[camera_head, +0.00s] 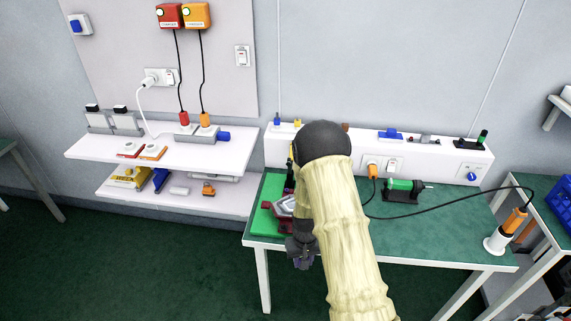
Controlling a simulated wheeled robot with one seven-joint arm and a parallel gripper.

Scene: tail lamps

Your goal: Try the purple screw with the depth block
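My beige-sleeved arm with a black joint covers much of the left half of the green-topped workbench (440,222). A dark grey end part, probably my gripper (301,250), shows beside the sleeve near the bench's front edge; its fingers are too small to make out. I cannot tell whether it holds anything. Small dark purple patches show near it and higher up beside the sleeve, but I cannot make out a purple screw for sure. A bright green block or mat (264,222) lies at the bench's left end, with dark red and grey pieces beside it. I cannot pick out the depth block.
A white raised ledge (440,157) along the bench's back carries several small items. A green-and-black tool (404,190) lies on the bench. A black cable runs right to an orange-and-white tool (505,232). White shelves (160,150) hang at left.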

